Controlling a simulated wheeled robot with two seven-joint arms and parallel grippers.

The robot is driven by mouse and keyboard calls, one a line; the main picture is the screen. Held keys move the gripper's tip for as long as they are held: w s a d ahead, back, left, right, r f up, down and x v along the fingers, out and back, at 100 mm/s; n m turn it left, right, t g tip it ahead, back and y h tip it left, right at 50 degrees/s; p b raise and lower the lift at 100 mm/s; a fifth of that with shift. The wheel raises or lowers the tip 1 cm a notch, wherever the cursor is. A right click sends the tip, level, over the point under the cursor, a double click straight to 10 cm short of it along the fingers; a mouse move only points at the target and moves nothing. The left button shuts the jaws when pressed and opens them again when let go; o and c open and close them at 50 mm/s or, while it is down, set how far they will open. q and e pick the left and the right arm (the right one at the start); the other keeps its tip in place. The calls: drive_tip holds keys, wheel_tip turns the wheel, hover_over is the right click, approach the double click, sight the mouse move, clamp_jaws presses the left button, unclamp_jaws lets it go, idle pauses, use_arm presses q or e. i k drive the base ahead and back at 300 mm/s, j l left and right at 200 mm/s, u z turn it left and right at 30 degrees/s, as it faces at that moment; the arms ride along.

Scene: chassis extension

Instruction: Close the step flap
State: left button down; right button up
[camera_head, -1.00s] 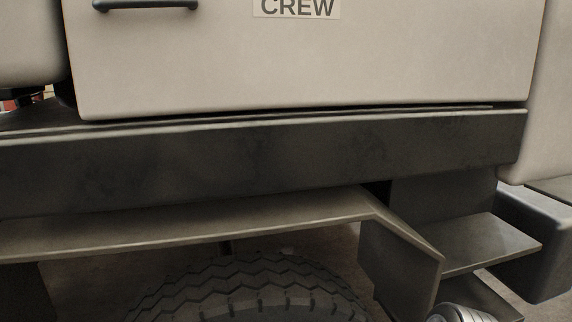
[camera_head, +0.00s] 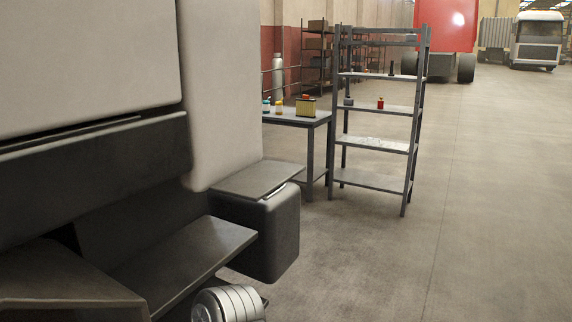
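A flat dark plate (camera_head: 185,262) juts out roughly level, low on the side of the beige vehicle. A second thin plate (camera_head: 258,178) lies level over a dark rounded box (camera_head: 270,238) further along the vehicle, with its far edge slightly beyond the box. I cannot tell which of the two plates is the step flap. Neither of my grippers shows in the view.
The beige vehicle body (camera_head: 215,90) fills the left side. A ribbed grey cylinder (camera_head: 232,303) is at the bottom edge. A table (camera_head: 310,120) with small items and a metal shelf rack (camera_head: 415,140) stand beyond. The floor (camera_head: 500,210) at right is clear.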

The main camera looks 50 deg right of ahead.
sight(263, 180)
drive_tip(key=i+l, duration=0.1)
drive_tip(key=l, duration=0.3)
drive_tip(key=i+l, duration=0.1)
drive_tip(key=l, duration=0.3)
drive_tip(key=i+l, duration=0.1)
drive_tip(key=l, duration=0.3)
drive_tip(key=i+l+z, duration=0.1)
drive_tip(key=l, duration=0.35)
drive_tip(key=i+l, duration=0.1)
drive_tip(key=l, duration=0.3)
drive_tip(key=i+l, duration=0.15)
drive_tip(key=l, duration=0.25)
drive_tip(key=i+l, duration=0.1)
drive_tip(key=l, duration=0.3)
drive_tip(key=i+l, duration=0.1)
drive_tip(key=l, duration=0.3)
drive_tip(key=z, duration=0.05)
